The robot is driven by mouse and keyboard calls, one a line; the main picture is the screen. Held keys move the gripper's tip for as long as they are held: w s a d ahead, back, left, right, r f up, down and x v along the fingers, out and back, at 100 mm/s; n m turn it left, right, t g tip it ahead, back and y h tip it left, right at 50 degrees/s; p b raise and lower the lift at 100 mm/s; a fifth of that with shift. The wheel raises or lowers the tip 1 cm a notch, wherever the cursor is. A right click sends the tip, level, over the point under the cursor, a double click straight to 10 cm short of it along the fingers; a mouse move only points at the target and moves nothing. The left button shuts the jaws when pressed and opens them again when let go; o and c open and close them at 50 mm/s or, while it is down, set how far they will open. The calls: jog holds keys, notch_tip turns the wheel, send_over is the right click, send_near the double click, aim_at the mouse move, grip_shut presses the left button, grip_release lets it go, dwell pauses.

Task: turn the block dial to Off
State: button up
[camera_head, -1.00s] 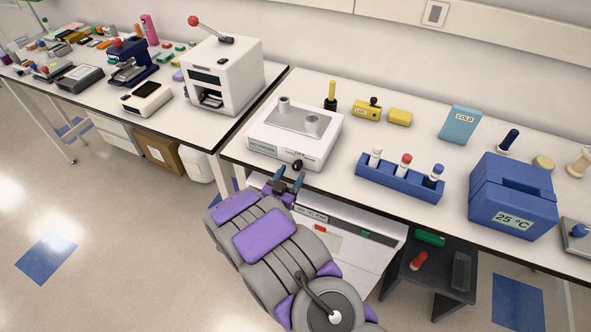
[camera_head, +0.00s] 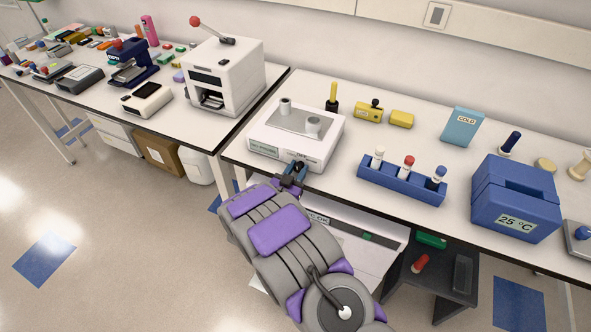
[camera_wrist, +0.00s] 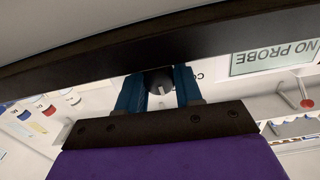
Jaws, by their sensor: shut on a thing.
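The white block heater (camera_head: 300,142) stands at the left front of the right-hand bench, with a metal plate and small cylinders on top. Its black block dial (camera_wrist: 160,82), with a white pointer mark, shows between my fingers in the wrist view. My gripper (camera_wrist: 159,88) has its blue fingers on both sides of the dial and is shut on it. In the head view my gripper (camera_head: 295,170) is at the heater's front face and hides the dial. The dial's scale lettering is mostly covered, so its setting cannot be read.
A "NO PROBE" label (camera_wrist: 277,57) is on the heater's front. A blue rack (camera_head: 400,184) with several capped tubes stands to the right, then a blue 25 °C box (camera_head: 514,198). The bench edge runs just below my gripper.

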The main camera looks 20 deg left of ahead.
jog(key=shift+r, duration=0.15)
jog(key=c, duration=0.4)
jog(key=shift+a+r+p, duration=0.1)
jog(key=shift+p, duration=0.2)
jog(key=shift+m, duration=0.3)
jog(key=o, duration=1.1)
jog(key=shift+c, duration=0.2)
jog(key=s+a+p, duration=0.1)
jog(key=s+p, duration=0.1)
jog(key=s, duration=1.5)
jog(key=shift+s+a+f, duration=0.15)
jog(key=shift+f, duration=0.05)
